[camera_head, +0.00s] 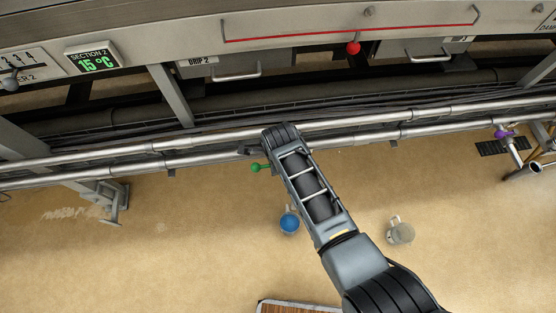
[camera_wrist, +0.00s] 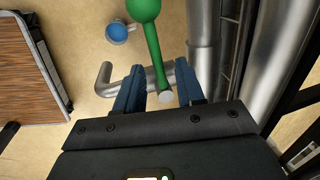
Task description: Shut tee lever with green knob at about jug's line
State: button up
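The tee lever with the green knob (camera_head: 257,168) shows just left of my arm at the lower pipe in the head view. In the wrist view its green knob (camera_wrist: 143,8) is at the top, and its green stem runs down to a grey hub by a pipe. My gripper (camera_wrist: 160,70) is open, its two blue fingers on either side of the stem with gaps showing. I cannot tell the depth between fingers and stem. In the head view the gripper is mostly hidden by my arm. A jug with blue contents (camera_head: 289,222) stands on the floor; it also shows in the wrist view (camera_wrist: 116,32).
A second, pale jug (camera_head: 401,232) stands to the right. Long steel pipes (camera_head: 420,118) cross the scene. A wood-topped piece (camera_wrist: 25,65) is at left in the wrist view.

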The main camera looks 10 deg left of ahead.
notch_tip(320, 180, up, 8)
jog(key=s+p, duration=0.1)
jog(key=shift+s+d+f+p, duration=0.2)
jog(key=shift+s+p, duration=0.05)
jog(key=shift+p, duration=0.05)
dwell(0.6)
